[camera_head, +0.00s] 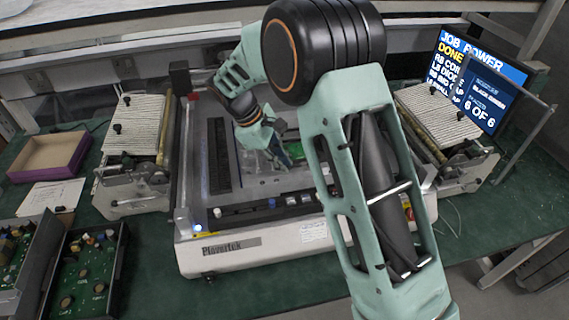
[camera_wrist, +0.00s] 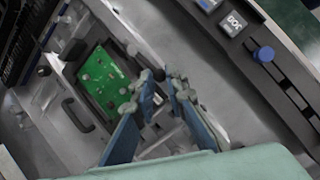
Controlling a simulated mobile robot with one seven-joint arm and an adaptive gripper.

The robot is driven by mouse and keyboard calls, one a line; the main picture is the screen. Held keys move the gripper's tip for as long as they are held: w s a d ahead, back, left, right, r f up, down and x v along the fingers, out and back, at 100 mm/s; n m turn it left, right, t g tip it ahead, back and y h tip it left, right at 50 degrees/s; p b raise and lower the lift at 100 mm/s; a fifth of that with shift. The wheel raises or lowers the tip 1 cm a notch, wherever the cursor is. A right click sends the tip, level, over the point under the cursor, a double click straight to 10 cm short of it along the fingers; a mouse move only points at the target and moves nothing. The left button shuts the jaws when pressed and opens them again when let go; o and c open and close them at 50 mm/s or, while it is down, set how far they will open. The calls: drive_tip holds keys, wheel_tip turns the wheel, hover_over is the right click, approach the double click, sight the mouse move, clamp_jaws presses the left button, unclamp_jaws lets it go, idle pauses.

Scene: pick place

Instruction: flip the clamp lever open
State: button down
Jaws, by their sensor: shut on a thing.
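My gripper (camera_wrist: 165,88) reaches down over the test machine, its two blue fingers closed on a small metal part that I take to be the clamp lever (camera_wrist: 157,99). The lever is mostly hidden between the fingers, and its angle is hard to tell. Right beside the fingertips, a green circuit board (camera_wrist: 104,82) sits in a dark frame in the wrist view. In the head view my gripper (camera_head: 282,155) is small and partly blurred over the machine's middle, with a bit of green board behind it.
The machine's front panel carries a blue knob (camera_wrist: 264,54) and several buttons. A black handle (camera_wrist: 78,115) lies left of the fingers. Rack units (camera_head: 138,125) flank the machine, a monitor (camera_head: 470,85) stands at right, and a purple-edged box (camera_head: 50,157) lies at left.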

drive_tip(key=shift+w+a+m, duration=0.1)
drive_tip(key=shift+w+m, duration=0.2)
drive_tip(key=shift+m, duration=0.2)
drive_tip(key=c, duration=1.9)
unclamp_jaws()
drive_tip(key=shift+c, duration=0.2)
drive_tip(key=w+v, duration=0.1)
drive_tip(key=v, duration=1.1)
drive_tip(key=shift+s, duration=0.25)
drive_tip(key=shift+r, duration=0.1)
